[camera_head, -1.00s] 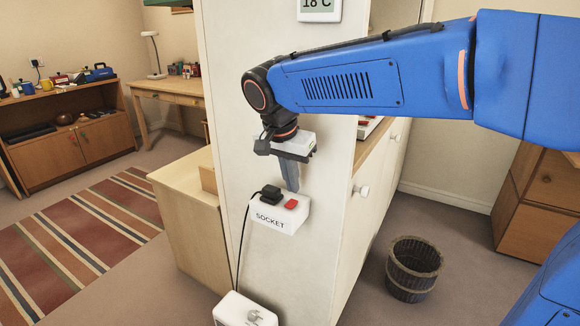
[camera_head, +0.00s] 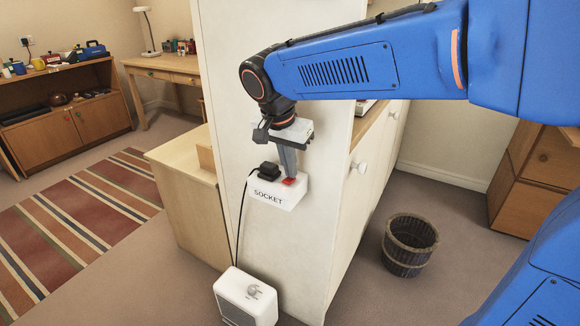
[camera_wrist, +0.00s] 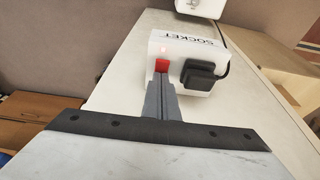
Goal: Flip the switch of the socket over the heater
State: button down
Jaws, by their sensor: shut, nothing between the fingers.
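The white socket box (camera_head: 277,198), labelled SOCKET, is on the pale panel above the white heater (camera_head: 246,296). A black plug (camera_head: 267,170) sits in it, with its cord running down. My gripper (camera_head: 289,178) points down, shut and empty, with its tips at the red switch (camera_head: 287,182), partly covering it. In the wrist view the shut fingers (camera_wrist: 161,78) reach the lower edge of the red switch (camera_wrist: 162,65), beside the plug (camera_wrist: 203,74). A small red light shows on the socket box (camera_wrist: 160,42) near the switch. Actual contact is hard to tell.
A wooden cabinet (camera_head: 192,215) stands left of the panel. A dark basket (camera_head: 410,245) stands on the floor at right. A striped rug (camera_head: 75,225) lies at left.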

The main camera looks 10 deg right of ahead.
jog(key=shift+s+f, duration=0.1)
jog(key=shift+s+a, duration=0.5)
jog(key=shift+s, duration=0.05)
jog(key=v, duration=1.7)
jog(key=shift+r, duration=0.3)
jog(key=shift+w, duration=0.1)
